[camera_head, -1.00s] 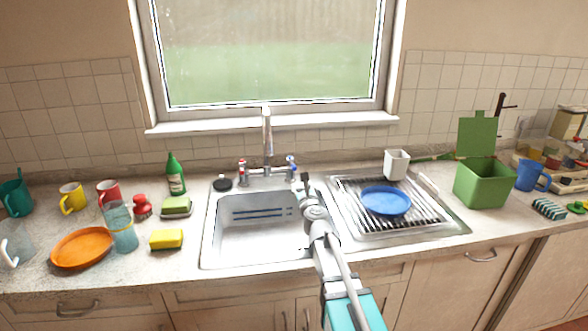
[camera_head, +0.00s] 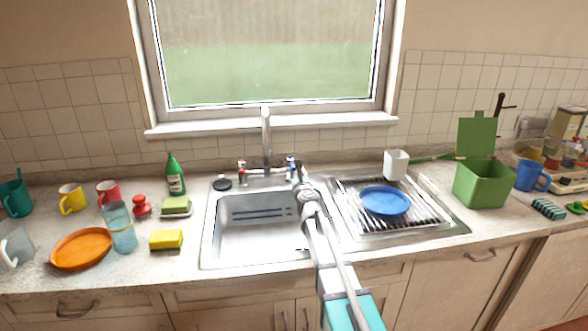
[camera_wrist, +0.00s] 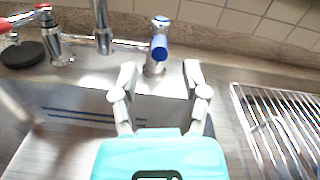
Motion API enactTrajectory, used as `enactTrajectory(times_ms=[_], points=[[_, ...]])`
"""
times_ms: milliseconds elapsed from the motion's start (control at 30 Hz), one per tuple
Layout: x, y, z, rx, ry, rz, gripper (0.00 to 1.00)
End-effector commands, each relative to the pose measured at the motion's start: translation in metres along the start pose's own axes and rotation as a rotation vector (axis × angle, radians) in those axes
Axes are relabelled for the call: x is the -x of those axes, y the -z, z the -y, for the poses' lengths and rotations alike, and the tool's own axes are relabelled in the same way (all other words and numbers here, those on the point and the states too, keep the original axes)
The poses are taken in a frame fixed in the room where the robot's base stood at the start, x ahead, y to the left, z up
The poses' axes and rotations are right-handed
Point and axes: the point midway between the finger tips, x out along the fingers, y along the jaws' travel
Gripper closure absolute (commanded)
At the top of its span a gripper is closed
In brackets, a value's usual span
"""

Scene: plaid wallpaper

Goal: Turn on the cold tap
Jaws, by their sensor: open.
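The cold tap is the blue-marked one to the right of the spout (camera_head: 267,140). In the wrist view the cold tap (camera_wrist: 158,45) has a blue lever and a blue-ringed top, and stands ahead, between the lines of my two fingers. My gripper (camera_wrist: 160,75) is open and empty, its fingertips just short of the tap with no clear contact. In the head view my gripper (camera_head: 297,172) covers the tap's lower part, and only the blue top (camera_head: 290,159) shows. The red-marked hot tap (camera_head: 242,168) stands left of the spout.
The sink basin (camera_head: 230,240) lies below my arm. The draining rack (camera_head: 345,205) with a blue plate (camera_head: 385,200) is at the right. A black plug (camera_head: 222,184) lies at the left back. A green bottle (camera_head: 175,175) stands further left.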

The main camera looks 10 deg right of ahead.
Motion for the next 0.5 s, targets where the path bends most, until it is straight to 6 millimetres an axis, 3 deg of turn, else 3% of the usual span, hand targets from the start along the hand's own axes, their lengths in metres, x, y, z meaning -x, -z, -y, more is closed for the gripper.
enactTrajectory(times_ms=[33,200,500], points=[[-0.012,0.000,0.000,0.000,0.000,0.000,0.42],[-0.034,0.000,0.000,0.000,0.000,0.000,0.42],[-0.053,0.000,-0.001,0.000,0.000,0.000,0.42]])
